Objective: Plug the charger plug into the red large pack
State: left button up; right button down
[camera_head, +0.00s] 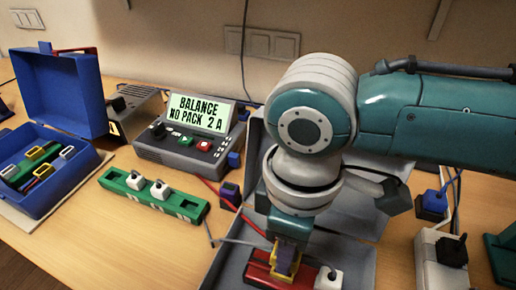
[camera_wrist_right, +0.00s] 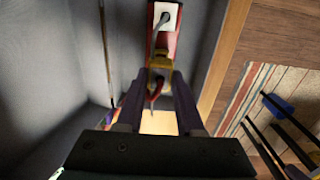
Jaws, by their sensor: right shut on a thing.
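The red pack (camera_head: 257,270) lies in the grey case (camera_head: 228,262) at the bottom of the head view, partly hidden by my gripper. In the right wrist view the red pack (camera_wrist_right: 172,43) has a white connector (camera_wrist_right: 165,15) with a grey lead at its far end. My right gripper (camera_head: 286,262) points down and is shut on the yellow charger plug (camera_head: 274,277), right at the pack. The yellow plug also shows between the fingers in the wrist view (camera_wrist_right: 160,76), with a red lead. I cannot tell whether it is seated. My left gripper is not in view.
The charger (camera_head: 183,133) reads "BALANCE NO PACK 2 A". A green board (camera_head: 176,206) with white plugs lies before it. An open blue box (camera_head: 62,198) with packs stands left. A power strip (camera_head: 432,262) lies right.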

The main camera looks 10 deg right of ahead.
jog(key=shift+p, duration=0.3)
dwell(0.5)
jog(key=shift+f+b, duration=1)
jog(key=shift+f, duration=0.35)
jog(key=shift+c, duration=2.3)
grip_release()
notch_tip(320, 180, up, 10)
jog(key=shift+r+p, duration=0.1)
jog(key=shift+p, duration=0.5)
